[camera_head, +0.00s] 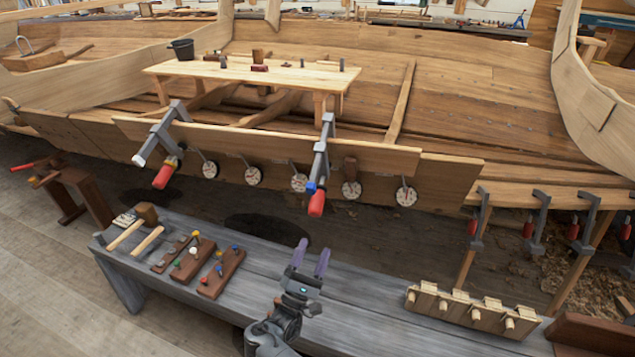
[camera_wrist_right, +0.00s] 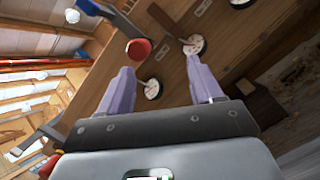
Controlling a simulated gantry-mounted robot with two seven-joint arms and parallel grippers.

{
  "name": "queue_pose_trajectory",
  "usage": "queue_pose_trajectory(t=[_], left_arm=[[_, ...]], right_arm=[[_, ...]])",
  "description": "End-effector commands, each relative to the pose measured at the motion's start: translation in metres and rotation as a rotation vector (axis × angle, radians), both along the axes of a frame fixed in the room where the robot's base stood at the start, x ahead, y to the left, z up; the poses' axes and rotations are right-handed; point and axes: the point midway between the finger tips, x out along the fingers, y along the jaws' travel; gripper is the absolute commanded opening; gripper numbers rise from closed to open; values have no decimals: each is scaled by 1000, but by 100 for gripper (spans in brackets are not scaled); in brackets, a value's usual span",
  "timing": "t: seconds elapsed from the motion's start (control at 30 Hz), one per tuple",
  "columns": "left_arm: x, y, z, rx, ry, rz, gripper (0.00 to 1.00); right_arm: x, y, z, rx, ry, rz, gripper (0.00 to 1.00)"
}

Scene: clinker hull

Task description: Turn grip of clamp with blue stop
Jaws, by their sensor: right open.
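The clamp with the blue stop (camera_head: 319,160) hangs over the plank near the middle of the head view. Its blue stop (camera_head: 312,187) sits just above its red grip (camera_head: 317,204), which points down toward me. In the right wrist view the red grip (camera_wrist_right: 138,48) shows nearly end-on, above and toward the left finger. My right gripper (camera_head: 312,255) is open and empty, below and apart from the grip, over the grey bench; its spread purple fingers also show in the wrist view (camera_wrist_right: 160,66). My left gripper is not in view.
Another red-gripped clamp (camera_head: 163,174) holds the plank (camera_head: 250,138) to the left. The grey bench (camera_head: 370,300) carries mallets (camera_head: 146,213), pin boards (camera_head: 221,273) and a pegged block (camera_head: 475,308). Several clamps hang at right.

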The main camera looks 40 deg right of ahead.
Motion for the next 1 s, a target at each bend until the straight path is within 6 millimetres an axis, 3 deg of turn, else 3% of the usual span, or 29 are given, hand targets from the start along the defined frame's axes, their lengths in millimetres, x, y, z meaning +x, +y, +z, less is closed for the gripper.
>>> queue_pose_trajectory(t=[0.03,0.17,0.3,0.4,0.47,0.57,0.73,0.9,1.0], left_arm=[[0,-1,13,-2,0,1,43],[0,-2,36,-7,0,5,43],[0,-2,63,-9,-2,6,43],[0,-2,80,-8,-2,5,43],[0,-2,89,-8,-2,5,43],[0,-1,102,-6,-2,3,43],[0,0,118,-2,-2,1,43],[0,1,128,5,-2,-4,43],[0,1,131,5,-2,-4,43]], right_arm=[[-16,-10,-7,4,19,4,65],[-59,-40,-34,70,21,50,65],[-103,-78,-52,256,-64,176,65],[-122,-93,-57,471,-165,315,65],[-126,-93,-58,628,-227,404,65],[-127,-76,-57,924,-317,534,65],[-130,-11,-44,1442,-401,646,65],[-155,65,-22,1890,-409,566,65],[-175,97,-10,2058,-406,466,65]])
